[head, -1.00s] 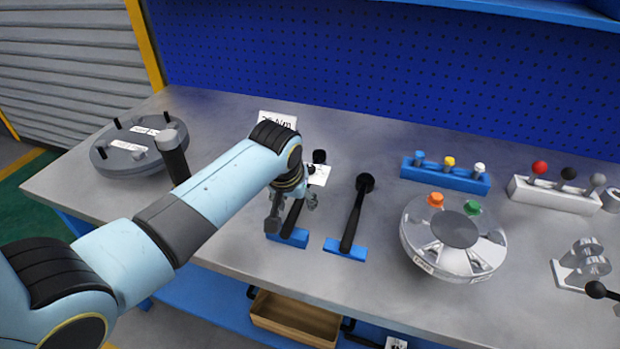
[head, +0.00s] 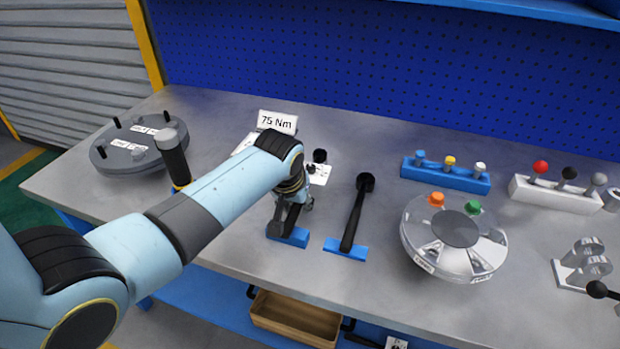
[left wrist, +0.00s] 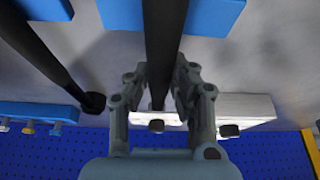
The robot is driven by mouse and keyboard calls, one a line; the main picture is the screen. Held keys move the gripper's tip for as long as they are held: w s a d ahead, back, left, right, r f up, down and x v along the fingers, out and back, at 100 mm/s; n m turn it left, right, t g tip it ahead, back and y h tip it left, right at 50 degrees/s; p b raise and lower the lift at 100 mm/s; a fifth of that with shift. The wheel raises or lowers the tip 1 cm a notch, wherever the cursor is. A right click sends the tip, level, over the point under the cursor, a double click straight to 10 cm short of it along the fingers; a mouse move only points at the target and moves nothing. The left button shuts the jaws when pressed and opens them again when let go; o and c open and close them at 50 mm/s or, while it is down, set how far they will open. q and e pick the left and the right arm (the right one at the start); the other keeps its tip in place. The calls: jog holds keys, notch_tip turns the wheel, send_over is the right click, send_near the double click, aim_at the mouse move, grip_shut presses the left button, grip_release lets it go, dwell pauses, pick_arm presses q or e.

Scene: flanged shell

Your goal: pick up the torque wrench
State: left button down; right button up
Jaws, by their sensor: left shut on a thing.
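Two long black wrenches lie on the bench, each with its near end at a blue block. The left wrench (head: 319,156) is mostly hidden under my left gripper (head: 291,214), and its blue block (head: 291,238) shows just below. In the left wrist view my gripper (left wrist: 165,92) has its fingers on both sides of this black bar (left wrist: 165,40) and is shut on it. The bar appears still at its block (left wrist: 208,17). The other wrench (head: 355,215) lies to the right, apart from the gripper; it also shows in the left wrist view (left wrist: 42,52). My right gripper is not in view.
A "75 Nm" sign (head: 277,122) stands behind the gripper. A round grey flange (head: 125,158) and an upright dark-handled tool (head: 173,157) are at left. A silver round shell (head: 415,236), a blue rack (head: 445,178) and a white rack (head: 553,195) are at right.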

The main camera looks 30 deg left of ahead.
pick_arm(q)
jog(key=shift+w+r, duration=0.1)
jog(key=shift+r, duration=0.6)
notch_tip(320, 180, up, 2)
jog(key=shift+r, duration=0.2)
jog(key=s+d+r, duration=0.7)
jog(key=s, duration=0.2)
jog(key=shift+d+r, duration=0.2)
jog(key=c, duration=1.9)
grip_release()
jog(key=shift+c, duration=0.2)
grip_shut()
